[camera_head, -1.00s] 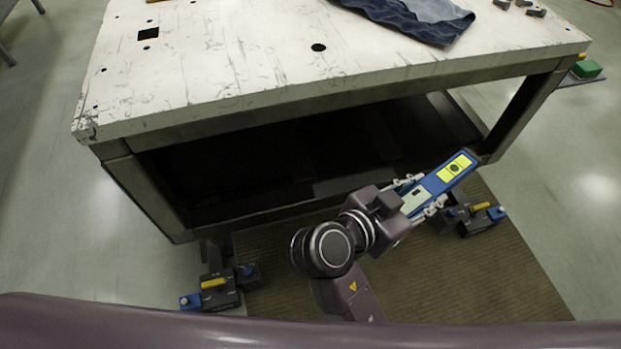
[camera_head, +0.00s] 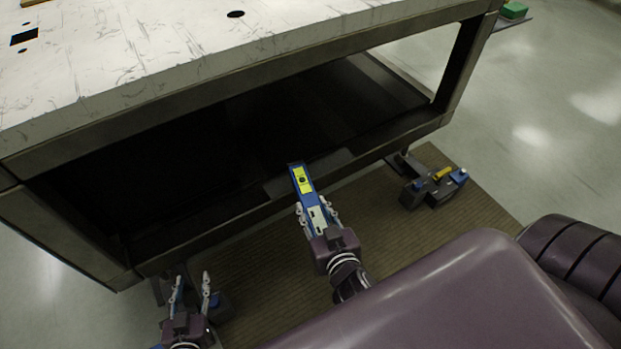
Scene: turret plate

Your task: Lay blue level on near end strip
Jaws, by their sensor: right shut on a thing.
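The blue level (camera_head: 296,175), with a yellow window panel, is held by my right gripper (camera_head: 317,212), which is shut on its lower part. The level points away from me, tilted, in front of the table's dark underside. My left gripper (camera_head: 191,287) is at the lower left with its fingers apart and nothing between them. The scratched white tabletop (camera_head: 200,60) spans the upper left, and its near edge is bare where visible. I cannot tell which part is the near end strip.
The table's dark frame (camera_head: 460,75) surrounds a shadowed space below. A dark footing with blue and yellow parts (camera_head: 432,188) stands on the brown mat (camera_head: 270,275) at the right. A green block (camera_head: 513,10) lies far right. The grey floor at right is open.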

